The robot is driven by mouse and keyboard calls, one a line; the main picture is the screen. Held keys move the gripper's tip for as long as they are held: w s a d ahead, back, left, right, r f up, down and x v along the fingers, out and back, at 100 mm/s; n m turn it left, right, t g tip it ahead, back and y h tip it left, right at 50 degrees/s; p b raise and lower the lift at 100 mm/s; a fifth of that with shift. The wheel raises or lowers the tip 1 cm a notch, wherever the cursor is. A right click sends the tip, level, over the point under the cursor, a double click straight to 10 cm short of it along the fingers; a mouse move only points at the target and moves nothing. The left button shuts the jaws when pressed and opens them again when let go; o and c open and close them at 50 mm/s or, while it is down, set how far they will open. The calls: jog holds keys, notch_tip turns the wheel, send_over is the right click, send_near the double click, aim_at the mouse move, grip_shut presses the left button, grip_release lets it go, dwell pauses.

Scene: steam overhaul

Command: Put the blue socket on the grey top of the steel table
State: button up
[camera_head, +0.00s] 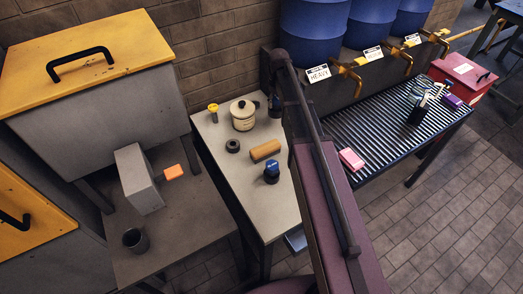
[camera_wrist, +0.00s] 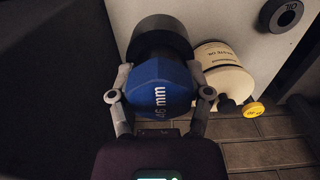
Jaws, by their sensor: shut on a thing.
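My gripper (camera_wrist: 160,72) is shut on a blue socket (camera_wrist: 160,92) marked "46 mm", with a wider black end away from the palm. In the head view my gripper (camera_head: 275,100) is mostly hidden by my arm, at the far right part of the steel table (camera_head: 225,190), beside a cream jar. The grey top also shows in the wrist view (camera_wrist: 232,22). The socket's black end points towards it; I cannot tell whether they touch. Another blue piece (camera_head: 271,173) with a dark base stands nearer on the table.
The cream jar (camera_head: 243,115) is close beside the held socket. A yellow-capped item (camera_head: 213,110), black ring (camera_head: 232,146) and tan block (camera_head: 265,150) also occupy the table. Its near left part is clear. A dark ribbed bench (camera_head: 385,130) stands to the right, below blue drums (camera_head: 312,30).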

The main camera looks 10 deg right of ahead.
jog(key=shift+f, duration=0.15)
notch_tip(320, 180, down, 6)
jog(key=b, duration=0.6)
jog(key=shift+f, duration=0.1)
dwell(0.4)
jog(key=shift+f+b, duration=1.8)
jog(key=shift+b, duration=0.25)
jog(key=shift+f, duration=0.1)
jog(key=o, duration=1.3)
jog(key=shift+o, duration=0.2)
notch_tip(320, 180, up, 12)
jog(key=p, duration=1.2)
